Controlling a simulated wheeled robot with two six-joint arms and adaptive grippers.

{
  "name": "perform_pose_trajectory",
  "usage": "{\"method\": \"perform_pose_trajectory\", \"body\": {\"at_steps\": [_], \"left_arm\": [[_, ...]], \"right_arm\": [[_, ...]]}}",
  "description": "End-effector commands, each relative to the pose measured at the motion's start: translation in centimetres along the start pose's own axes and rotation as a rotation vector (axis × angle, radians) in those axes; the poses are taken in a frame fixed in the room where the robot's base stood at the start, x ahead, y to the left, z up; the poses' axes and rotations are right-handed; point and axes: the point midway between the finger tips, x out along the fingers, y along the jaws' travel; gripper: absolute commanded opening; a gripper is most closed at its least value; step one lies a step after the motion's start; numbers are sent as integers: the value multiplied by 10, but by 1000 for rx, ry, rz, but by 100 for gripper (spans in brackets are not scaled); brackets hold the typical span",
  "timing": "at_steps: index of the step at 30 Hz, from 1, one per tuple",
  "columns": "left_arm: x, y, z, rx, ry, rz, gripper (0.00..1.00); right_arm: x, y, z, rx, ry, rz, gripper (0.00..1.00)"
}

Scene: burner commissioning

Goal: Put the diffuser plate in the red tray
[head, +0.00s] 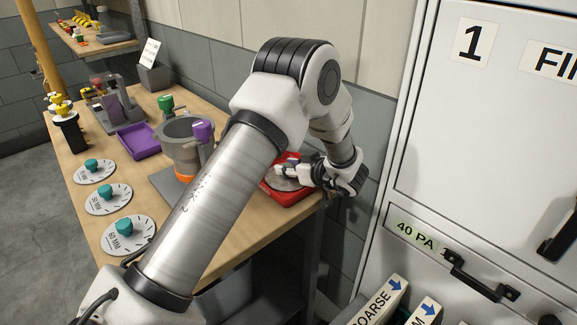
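The red tray (291,197) sits at the right end of the wooden bench. A round grey plate, which looks like the diffuser plate (282,184), lies within the tray outline, partly covered by my gripper. My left gripper (292,170) reaches in from the right side of the tray, with its fingers pointing left, low over the plate. The fingers are small and overlap the plate in view, so I cannot tell whether they grip it or are apart. My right gripper is out of view.
A grey pot (182,140) with a purple-knobbed part stands mid-bench, partly behind my arm. A purple tray (139,142) lies behind it. White dials with teal knobs (128,234) line the front edge. A white cabinet (480,130) stands close at right.

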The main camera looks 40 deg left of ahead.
Motion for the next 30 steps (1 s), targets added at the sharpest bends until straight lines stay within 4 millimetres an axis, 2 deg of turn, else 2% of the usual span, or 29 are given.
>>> {"method": "perform_pose_trajectory", "body": {"at_steps": [1,2,14,17,24,27,30], "left_arm": [[0,0,0,0,0,0,49],[0,0,0,0,0,0,60],[-6,0,-3,1,0,2,60],[-24,1,-3,1,2,4,60],[-86,2,-4,1,4,6,60],[-106,1,-4,0,3,3,60],[-118,0,-3,0,1,1,60]], "right_arm": [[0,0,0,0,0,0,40],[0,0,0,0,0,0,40],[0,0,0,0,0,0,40],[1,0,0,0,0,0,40],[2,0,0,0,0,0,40],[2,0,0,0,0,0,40],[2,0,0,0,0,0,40]]}}
